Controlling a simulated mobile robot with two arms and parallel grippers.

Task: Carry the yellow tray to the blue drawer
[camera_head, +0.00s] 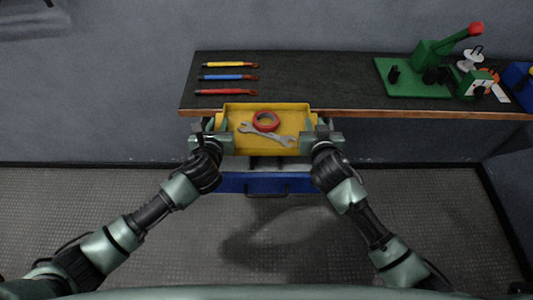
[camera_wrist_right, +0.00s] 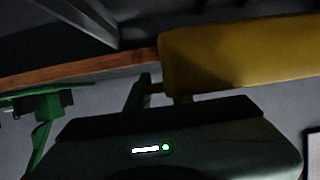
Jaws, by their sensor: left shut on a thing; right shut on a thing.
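The yellow tray (camera_head: 292,122) is held level between my two grippers, in front of the workbench edge. A red ring (camera_head: 265,121) and a grey wrench (camera_head: 268,134) lie in it. My left gripper (camera_head: 217,128) is shut on the tray's left side. My right gripper (camera_head: 316,128) is shut on its right side. In the right wrist view the tray (camera_wrist_right: 240,55) shows as a yellow wall beside the gripper's fingers (camera_wrist_right: 150,92). The blue drawer (camera_head: 265,184) is below and nearer than the tray, partly hidden by it and my arms. Its interior shows only as a narrow strip.
The dark workbench (camera_head: 320,80) with a wooden edge runs behind the tray. Three screwdriver-like tools, yellow (camera_head: 230,64), blue (camera_head: 230,77) and red (camera_head: 226,91), lie on its left. A green press (camera_head: 430,70) stands at its right. The floor (camera_head: 120,200) in front is clear.

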